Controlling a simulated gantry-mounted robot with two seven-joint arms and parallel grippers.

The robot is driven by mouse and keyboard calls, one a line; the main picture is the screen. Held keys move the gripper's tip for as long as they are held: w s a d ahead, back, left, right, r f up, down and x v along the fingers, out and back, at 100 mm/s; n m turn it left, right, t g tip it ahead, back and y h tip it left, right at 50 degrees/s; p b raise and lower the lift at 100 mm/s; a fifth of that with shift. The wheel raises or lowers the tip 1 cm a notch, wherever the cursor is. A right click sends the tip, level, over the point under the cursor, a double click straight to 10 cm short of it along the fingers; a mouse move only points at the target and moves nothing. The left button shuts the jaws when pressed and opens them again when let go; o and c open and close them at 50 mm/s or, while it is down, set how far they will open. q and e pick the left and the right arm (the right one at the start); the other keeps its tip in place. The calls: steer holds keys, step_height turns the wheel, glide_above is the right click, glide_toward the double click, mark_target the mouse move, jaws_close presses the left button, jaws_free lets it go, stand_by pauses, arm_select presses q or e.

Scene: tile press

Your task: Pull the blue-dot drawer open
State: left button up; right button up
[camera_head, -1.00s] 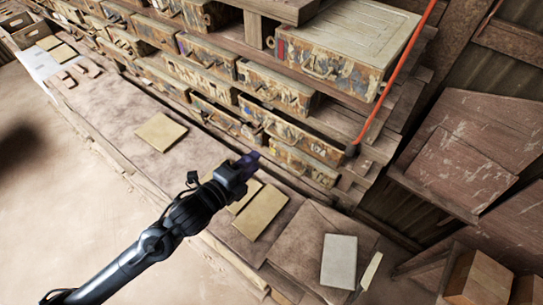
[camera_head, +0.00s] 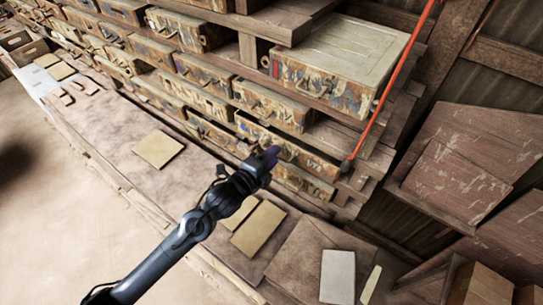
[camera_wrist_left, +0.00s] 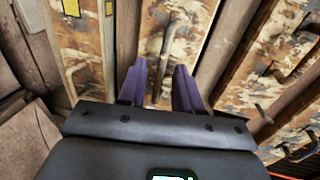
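My left gripper (camera_head: 268,156) reaches the front of a worn, paint-flaked drawer (camera_head: 315,163) low in the rack. In the left wrist view its two purple fingers (camera_wrist_left: 160,88) are apart, one on each side of a metal bar handle (camera_wrist_left: 166,50) on that drawer's front (camera_wrist_left: 192,35). I cannot tell whether the fingers touch the handle. A bluish patch shows near the drawer's left end in the head view, but it is too small to tell whether it is a blue dot. The drawer looks shut. My right gripper is not in view.
Other worn drawers (camera_head: 275,105) fill the rack above and left. A large drawer (camera_head: 340,65) juts out at the upper right, beside an orange cable (camera_head: 395,85). Tiles (camera_head: 158,148) lie on the bench (camera_head: 110,118). A neighbouring drawer with yellow marks (camera_wrist_left: 80,45) is left in the wrist view.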

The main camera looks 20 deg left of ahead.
arm_select(q)
steer(key=shift+w, duration=0.1)
steer(key=shift+c, duration=0.5)
jaws_close()
stand_by(0.9)
